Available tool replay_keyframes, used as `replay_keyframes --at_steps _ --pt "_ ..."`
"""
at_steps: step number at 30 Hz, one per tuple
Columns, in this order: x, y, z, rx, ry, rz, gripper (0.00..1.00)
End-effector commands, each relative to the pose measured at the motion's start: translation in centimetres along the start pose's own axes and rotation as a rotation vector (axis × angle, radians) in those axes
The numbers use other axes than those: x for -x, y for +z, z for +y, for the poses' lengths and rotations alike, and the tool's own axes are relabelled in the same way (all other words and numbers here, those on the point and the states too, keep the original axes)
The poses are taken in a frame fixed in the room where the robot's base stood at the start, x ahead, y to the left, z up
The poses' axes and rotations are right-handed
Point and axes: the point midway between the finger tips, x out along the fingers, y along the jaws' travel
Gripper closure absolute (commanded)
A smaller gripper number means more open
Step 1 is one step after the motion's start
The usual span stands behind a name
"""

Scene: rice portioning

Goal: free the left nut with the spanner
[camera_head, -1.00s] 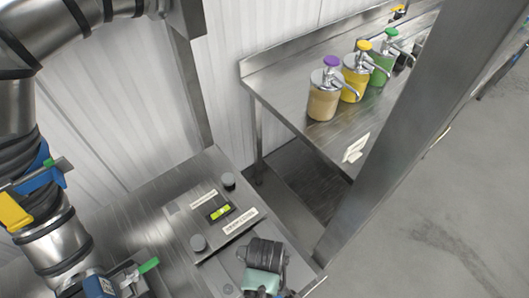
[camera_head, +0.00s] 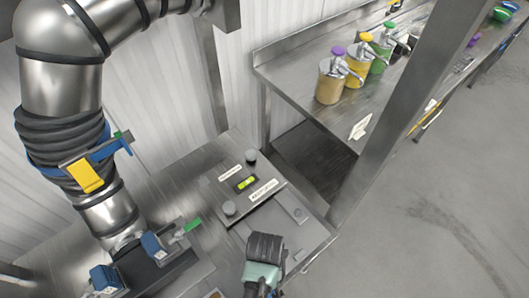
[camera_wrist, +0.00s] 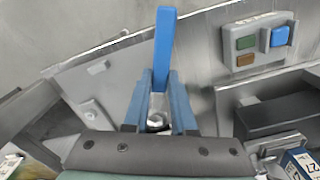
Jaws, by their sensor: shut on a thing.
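My gripper (camera_wrist: 160,100) points away from the camera in the wrist view, its two blue fingers shut on a blue bar, which looks like the spanner's handle (camera_wrist: 165,45). The bar stretches up the picture beyond the fingertips. A shiny metal nut or bolt head (camera_wrist: 157,121) shows between the fingers; I cannot tell whether the spanner touches it.
A metal panel with knobs, labels and a green level vial (camera_head: 247,182) lies behind the wrist. A button box (camera_wrist: 258,43) is at the wrist view's upper right. Pump dispensers (camera_head: 331,80) stand on the back bench. A steel post (camera_head: 395,110) rises at the right.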

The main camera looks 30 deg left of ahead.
Motion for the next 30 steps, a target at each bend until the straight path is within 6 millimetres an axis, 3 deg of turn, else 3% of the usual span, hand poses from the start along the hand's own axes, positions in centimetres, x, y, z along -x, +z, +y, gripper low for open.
replay_keyframes --at_steps 21,30 --pt "-4.0 0.1 0.0 -0.029 0.001 0.002 1.00" --pt "-4.0 0.1 0.0 -0.029 0.001 0.002 1.00"
